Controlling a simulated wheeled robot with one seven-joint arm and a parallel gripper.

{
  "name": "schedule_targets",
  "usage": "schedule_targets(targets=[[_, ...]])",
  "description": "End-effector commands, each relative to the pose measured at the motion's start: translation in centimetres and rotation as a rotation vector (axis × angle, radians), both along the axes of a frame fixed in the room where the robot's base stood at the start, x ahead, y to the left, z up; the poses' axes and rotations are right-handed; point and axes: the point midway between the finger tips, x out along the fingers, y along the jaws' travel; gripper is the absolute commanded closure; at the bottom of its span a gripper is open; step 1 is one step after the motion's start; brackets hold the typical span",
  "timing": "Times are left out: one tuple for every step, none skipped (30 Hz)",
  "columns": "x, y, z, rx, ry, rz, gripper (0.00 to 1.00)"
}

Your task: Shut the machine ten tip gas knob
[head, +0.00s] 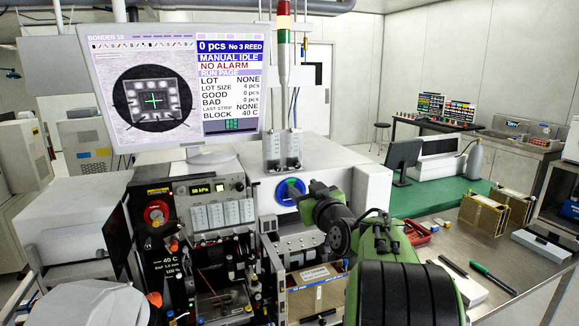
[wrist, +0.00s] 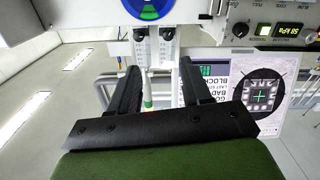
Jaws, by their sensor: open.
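The bonder (head: 325,172), labelled BONDER 10 on its screen, stands ahead. Two small pale units with dark round parts, possibly gas knobs, sit side by side below the tower light in the head view, left one (head: 272,150) and right one (head: 293,148). Both show in the wrist view, (wrist: 140,48) and (wrist: 166,48). No label is readable, so I cannot tell which is tip gas, or its setting. My gripper (wrist: 153,62) is open and empty, its fingers pointing towards these units.
The monitor (head: 158,80) and tower light (head: 283,50) stand close to the units. A blue round dial (head: 290,191) is on the housing below them. A steel table (head: 510,265) with loose items is at right.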

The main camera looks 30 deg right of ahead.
Motion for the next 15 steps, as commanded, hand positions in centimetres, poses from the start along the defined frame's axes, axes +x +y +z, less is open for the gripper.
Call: schedule_targets(targets=[[0.4,0.0,0.2,-0.002,-0.005,0.004,0.52],[0.8,-0.1,0.2,-0.002,-0.005,0.005,0.52],[1.4,-0.2,0.2,-0.002,-0.004,0.007,0.52],[2.0,-0.3,0.3,-0.002,-0.004,0.007,0.52],[2.6,-0.4,0.2,-0.001,-0.003,0.007,0.52],[3.6,-0.7,0.3,-0.001,-0.002,0.006,0.52],[4.3,-0.9,0.3,-0.001,-0.002,0.006,0.52],[5.1,-1.1,0.3,0.0,-0.002,0.007,0.52],[6.1,-1.3,0.3,-0.001,-0.001,0.006,0.52],[6.8,-1.5,0.3,-0.001,-0.001,0.006,0.52],[7.5,-1.7,0.3,0.0,-0.001,0.006,0.52],[8.5,-2.0,0.3,-0.001,-0.001,0.005,0.52],[9.3,-2.2,0.3,0.0,-0.001,0.006,0.52],[10.0,-2.3,0.3,0.0,-0.002,0.006,0.52],[11.0,-2.5,0.3,0.0,-0.002,0.007,0.52]])
